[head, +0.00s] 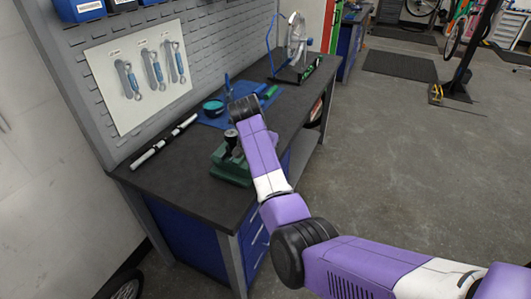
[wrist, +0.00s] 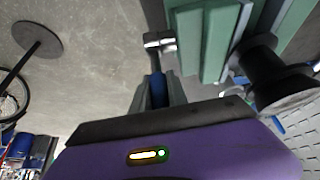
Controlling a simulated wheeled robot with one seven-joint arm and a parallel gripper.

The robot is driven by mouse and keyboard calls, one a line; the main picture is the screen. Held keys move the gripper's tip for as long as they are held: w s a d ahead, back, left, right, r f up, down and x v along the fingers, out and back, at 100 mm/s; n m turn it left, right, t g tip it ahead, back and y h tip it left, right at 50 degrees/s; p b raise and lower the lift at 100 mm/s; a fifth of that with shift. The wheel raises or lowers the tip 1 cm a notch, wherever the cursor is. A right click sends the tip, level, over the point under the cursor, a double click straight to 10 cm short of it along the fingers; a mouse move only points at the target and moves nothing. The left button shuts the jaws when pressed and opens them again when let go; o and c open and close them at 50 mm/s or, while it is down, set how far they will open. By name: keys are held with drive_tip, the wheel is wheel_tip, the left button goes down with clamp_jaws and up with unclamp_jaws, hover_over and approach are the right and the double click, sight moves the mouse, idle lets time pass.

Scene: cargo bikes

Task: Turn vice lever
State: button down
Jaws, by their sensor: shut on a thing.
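The green vice (head: 229,167) stands on the dark workbench top, partly behind my arm in the head view. In the wrist view the vice's green jaws (wrist: 205,42) fill the upper right. The vice lever (wrist: 157,88) shows there beside the jaws, with a bright metal end and a dark bar leading to a blue part. My gripper (wrist: 158,82) is shut on the lever, with its fingers on both sides of the blue part. In the head view my arm hides the lever and the fingertips.
The workbench (head: 165,178) also bears a black-and-white rod (head: 163,142), a blue mat (head: 213,118) with small items, and a wheel stand (head: 295,68). A pegboard with wrenches (head: 152,72) stands behind the bench. The floor to the right is open.

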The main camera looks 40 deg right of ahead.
drive_tip(key=c, duration=1.3)
unclamp_jaws()
drive_tip(key=shift+d, duration=0.1)
drive_tip(key=b+v, duration=0.1)
drive_tip(key=v, duration=0.6)
drive_tip(key=shift+r, duration=0.3)
drive_tip(key=shift+a, duration=0.25)
